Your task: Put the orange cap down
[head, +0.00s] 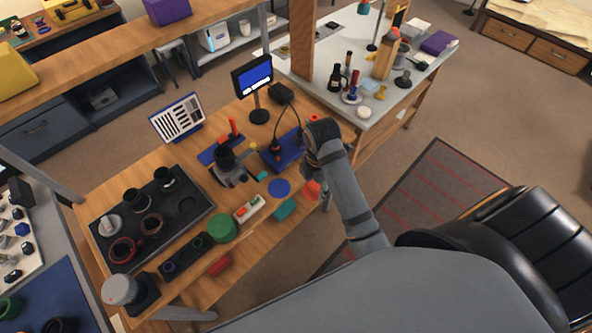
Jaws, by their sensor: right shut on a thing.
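The orange cap (312,188) shows at the right edge of the wooden bench, just below my right wrist. My right gripper (320,192) points down there and is shut on the orange cap. The arm hides most of the fingers, and I cannot tell whether the cap touches the bench top. My left gripper is not in view.
A blue disc (279,188) and a teal block (285,209) lie close left of the cap. A blue-based stand (284,152) and a monitor (252,76) are behind.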

